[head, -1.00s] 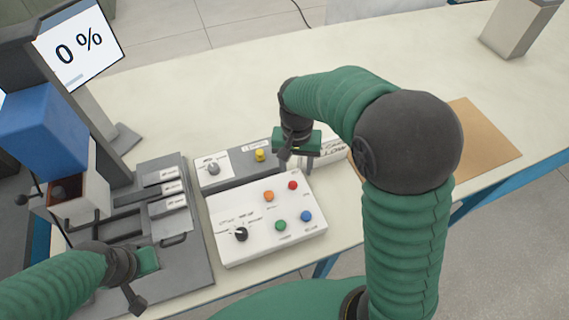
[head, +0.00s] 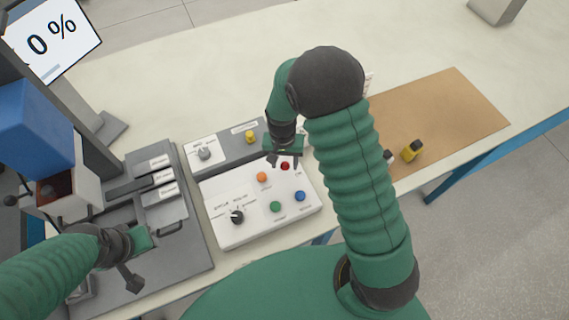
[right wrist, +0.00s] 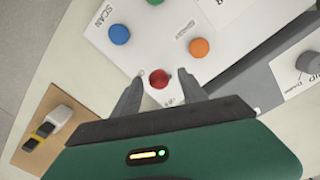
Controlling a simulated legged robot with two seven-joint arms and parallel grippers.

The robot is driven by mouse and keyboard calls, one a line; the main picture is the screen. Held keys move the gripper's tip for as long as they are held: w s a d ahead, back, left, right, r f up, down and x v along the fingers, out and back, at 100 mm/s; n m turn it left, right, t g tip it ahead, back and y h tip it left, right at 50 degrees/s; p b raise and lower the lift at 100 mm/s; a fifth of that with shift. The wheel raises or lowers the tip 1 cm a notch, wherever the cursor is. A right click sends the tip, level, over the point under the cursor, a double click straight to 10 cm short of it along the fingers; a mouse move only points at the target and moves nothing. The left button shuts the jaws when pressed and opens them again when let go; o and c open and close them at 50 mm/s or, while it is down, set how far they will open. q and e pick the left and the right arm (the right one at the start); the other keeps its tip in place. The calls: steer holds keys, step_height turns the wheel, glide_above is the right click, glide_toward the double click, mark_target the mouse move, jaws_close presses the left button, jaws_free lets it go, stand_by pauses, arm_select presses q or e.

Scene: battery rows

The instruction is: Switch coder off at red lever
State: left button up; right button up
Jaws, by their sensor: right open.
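A small round red control (head: 285,166) sits at the upper right of the white control box (head: 240,190). I cannot tell whether it is a lever or a button. My right gripper (head: 283,161) is over that corner of the box, open and empty. In the right wrist view the red control (right wrist: 159,79) appears between the two open fingertips (right wrist: 162,95), and contact is not clear. My left gripper (head: 134,270) is over the grey fixture at left; its jaw state is unclear.
The white box also has orange (head: 261,177), green (head: 275,206) and blue (head: 299,196) buttons and a black knob (head: 237,216). A grey panel (head: 229,150) stands behind it. A yellow-black item (head: 411,151) lies on the brown mat (head: 455,105). A screen (head: 52,40) reads 0 %.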

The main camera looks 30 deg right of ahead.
steer(key=shift+s+f, duration=0.15)
steer(key=shift+f, duration=0.95)
jaws_close()
stand_by(0.6)
